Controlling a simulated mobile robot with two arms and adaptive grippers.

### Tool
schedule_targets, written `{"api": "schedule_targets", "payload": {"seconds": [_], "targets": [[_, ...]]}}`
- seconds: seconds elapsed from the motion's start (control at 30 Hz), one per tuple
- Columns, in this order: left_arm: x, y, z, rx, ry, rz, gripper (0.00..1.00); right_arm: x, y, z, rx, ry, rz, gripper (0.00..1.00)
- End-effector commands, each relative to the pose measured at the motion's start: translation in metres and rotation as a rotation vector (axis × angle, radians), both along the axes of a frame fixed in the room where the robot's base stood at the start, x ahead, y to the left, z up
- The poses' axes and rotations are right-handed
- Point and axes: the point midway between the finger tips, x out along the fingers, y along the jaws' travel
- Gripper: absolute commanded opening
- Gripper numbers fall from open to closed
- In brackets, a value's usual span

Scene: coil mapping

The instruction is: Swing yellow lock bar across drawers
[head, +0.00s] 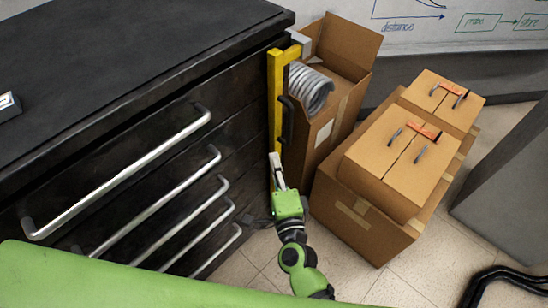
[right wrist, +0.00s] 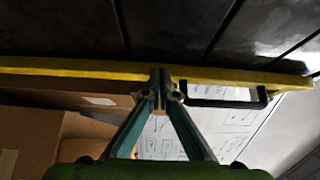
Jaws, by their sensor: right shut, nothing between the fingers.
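The yellow lock bar (head: 275,102) stands upright along the right front edge of the black drawer cabinet (head: 240,100). It does not lie across the drawer fronts. A black handle (head: 288,118) sits on its side. In the right wrist view the bar (right wrist: 70,69) runs across the picture with the black handle (right wrist: 225,102) below it. My right gripper (head: 276,160) is shut and empty at the lower part of the bar. In the right wrist view the fingertips (right wrist: 160,80) overlap the bar; I cannot tell whether they touch it. My left gripper is not in view.
Silver drawer handles (head: 130,172) stick out from the cabinet front. An open cardboard box (head: 345,95) with a grey coiled hose (head: 310,88) stands right beside the bar. Closed cardboard boxes (head: 355,225) stand further right. Bare tiled floor (head: 385,285) shows in front of them.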

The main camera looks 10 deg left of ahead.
Motion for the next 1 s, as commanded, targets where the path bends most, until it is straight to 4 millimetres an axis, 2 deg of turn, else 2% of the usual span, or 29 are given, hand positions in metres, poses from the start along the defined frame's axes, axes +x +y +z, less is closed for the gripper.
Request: {"api": "schedule_targets", "payload": {"seconds": [0.3, 0.5, 0.7, 1.0], "targets": [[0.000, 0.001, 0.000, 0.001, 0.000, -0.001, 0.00, -0.064, -0.022, -0.001, -0.003, 0.002, 0.001, 0.00], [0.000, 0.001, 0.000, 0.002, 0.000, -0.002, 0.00, -0.093, -0.032, -0.001, -0.002, 0.002, 0.002, 0.00], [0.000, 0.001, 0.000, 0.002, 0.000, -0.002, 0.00, -0.102, -0.035, 0.000, 0.001, 0.000, 0.000, 0.00], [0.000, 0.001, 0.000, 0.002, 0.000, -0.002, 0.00, -0.102, -0.035, 0.000, 0.000, 0.000, 0.000, 0.00]]}}
